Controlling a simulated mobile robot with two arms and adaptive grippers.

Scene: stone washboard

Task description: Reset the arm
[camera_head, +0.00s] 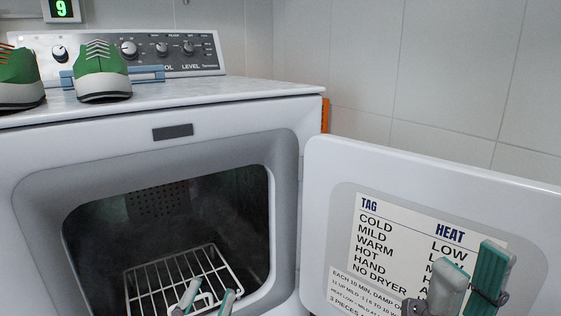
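My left gripper (207,295) is at the bottom edge of the head view, in front of the dryer opening. Its two fingers are apart, with part of the white wire rack (168,283) showing between them. I cannot tell whether they touch the rack. My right gripper (472,276) is at the lower right, in front of the open dryer door (325,215). Its fingers look apart, with nothing seen between them. Most of both arms is out of frame.
The white dryer (60,150) stands open, with the rack inside its dark drum. Two green shoes (103,77) (18,75) stand on its top, beside a blue-grey object (152,74). The door, bearing a heat label (375,245), fills the right side. A tiled wall is behind.

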